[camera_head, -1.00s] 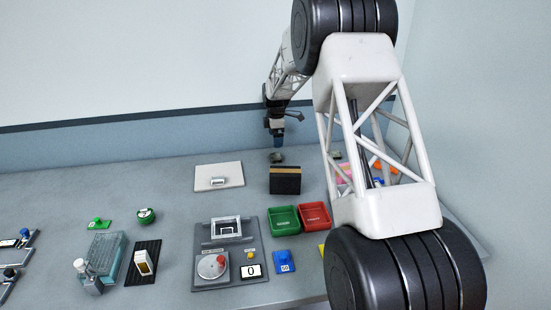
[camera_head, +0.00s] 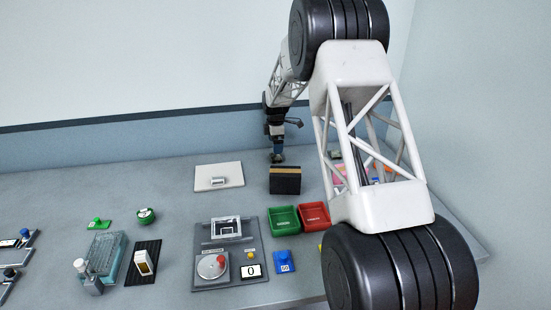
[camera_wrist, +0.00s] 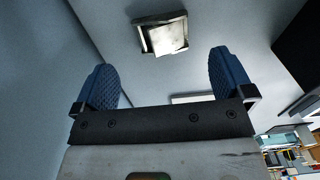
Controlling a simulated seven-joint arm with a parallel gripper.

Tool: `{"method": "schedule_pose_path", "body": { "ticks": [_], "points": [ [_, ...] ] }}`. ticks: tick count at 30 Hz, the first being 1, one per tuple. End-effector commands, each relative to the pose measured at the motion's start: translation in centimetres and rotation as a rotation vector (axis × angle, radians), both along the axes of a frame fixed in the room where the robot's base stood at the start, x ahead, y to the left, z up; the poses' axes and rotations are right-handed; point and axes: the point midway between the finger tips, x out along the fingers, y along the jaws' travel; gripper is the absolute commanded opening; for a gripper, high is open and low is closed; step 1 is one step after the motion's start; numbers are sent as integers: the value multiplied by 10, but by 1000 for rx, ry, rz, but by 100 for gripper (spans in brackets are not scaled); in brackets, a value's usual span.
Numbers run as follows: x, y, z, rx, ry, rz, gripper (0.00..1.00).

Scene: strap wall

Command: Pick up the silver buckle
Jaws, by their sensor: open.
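The silver buckle (camera_wrist: 162,33) is a squarish metallic frame lying on the grey table. In the wrist view it is at the top middle, ahead of the fingers and roughly centred between them. My gripper (camera_wrist: 164,76) has its two blue ridged fingers wide apart with nothing between them. In the head view my gripper (camera_head: 277,157) points down just above the table, behind the black box, and largely hides the buckle there. The buckle appears apart from both fingers.
The black box (camera_head: 285,184) with a tan top strip stands close in front of my gripper. A white board (camera_head: 230,171) with a small silvery piece lies to the left. Green (camera_head: 285,218) and red (camera_head: 314,214) trays sit nearer.

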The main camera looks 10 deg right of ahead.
Motion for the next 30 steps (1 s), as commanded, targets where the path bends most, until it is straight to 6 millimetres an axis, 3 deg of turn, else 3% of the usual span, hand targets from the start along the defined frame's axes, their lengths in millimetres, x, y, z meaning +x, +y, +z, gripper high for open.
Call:
{"method": "schedule_pose_path", "body": {
  "ticks": [8, 22, 30],
  "points": [
    [0, 0, -2, 0, 0, 0, 99],
    [-3, 0, -47, 0, 2, 0, 99],
    [-2, 0, -52, 0, 0, 0, 99]
  ]
}}
